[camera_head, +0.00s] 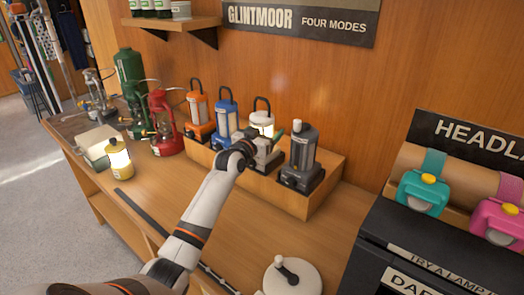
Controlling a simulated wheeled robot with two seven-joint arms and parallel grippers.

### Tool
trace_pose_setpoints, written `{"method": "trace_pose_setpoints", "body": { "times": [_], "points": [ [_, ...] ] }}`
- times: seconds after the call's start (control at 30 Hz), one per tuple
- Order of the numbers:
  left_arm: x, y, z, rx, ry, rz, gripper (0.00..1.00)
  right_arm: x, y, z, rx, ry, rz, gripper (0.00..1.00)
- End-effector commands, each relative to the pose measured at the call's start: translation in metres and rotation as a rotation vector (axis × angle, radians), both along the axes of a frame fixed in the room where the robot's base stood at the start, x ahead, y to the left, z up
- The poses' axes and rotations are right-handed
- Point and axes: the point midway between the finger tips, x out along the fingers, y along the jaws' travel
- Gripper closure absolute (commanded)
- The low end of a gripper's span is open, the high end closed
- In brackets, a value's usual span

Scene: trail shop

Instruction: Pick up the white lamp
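The white lamp (262,119) stands on the wooden step, between the blue lamp (226,112) and the dark grey lamp (302,152). Its lit white top and black loop handle show. I cannot tell whether the fingers are open, shut or touching the lamp. My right gripper is not in view.
An orange lamp (197,113) stands left of the blue one. Headlamps, one teal (423,190) and one pink (497,222), sit on a stand at right.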

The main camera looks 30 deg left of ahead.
Motion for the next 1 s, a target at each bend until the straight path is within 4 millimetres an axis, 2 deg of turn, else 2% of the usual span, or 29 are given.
{"method": "trace_pose_setpoints", "body": {
  "times": [0.1,0.13,0.6,0.87,1.0],
  "points": [
    [0.0,0.0,0.0,0.0,0.0,0.0,0.21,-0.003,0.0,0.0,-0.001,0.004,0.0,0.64],
    [0.0,0.0,0.0,0.0,0.0,0.0,0.24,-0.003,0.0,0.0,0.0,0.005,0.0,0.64],
    [0.0,0.0,0.0,0.0,0.0,0.0,1.0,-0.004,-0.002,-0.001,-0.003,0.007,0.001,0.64],
    [0.0,0.0,0.003,0.0,-0.005,0.001,1.0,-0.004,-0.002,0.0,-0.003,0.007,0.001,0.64],
    [0.0,0.0,0.014,0.002,-0.008,0.0,1.0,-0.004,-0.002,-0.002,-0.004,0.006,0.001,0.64]
  ]
}}
